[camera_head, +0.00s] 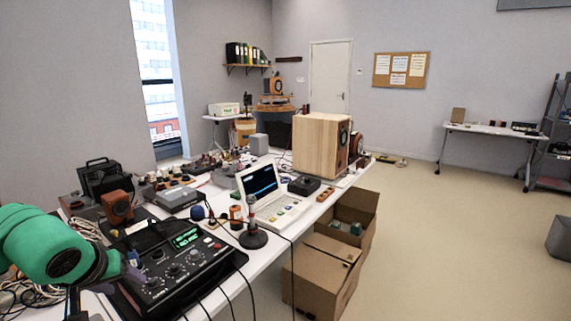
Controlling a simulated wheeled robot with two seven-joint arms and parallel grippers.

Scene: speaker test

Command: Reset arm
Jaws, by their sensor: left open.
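My left arm, with a green shell, comes in at the lower left. My left gripper (108,279) is small and dark at its end, open, beside the left edge of a black audio mixer (182,262) with a lit green display. I see nothing between its fingers, though the dark gear behind makes its outline hard to read. I cannot tell whether it touches the mixer. My right gripper is out of view.
A microphone on a round stand (253,238), a white laptop-like device (283,211) and a large wooden speaker (318,147) stand on the crowded white table. Cables lie at the lower left.

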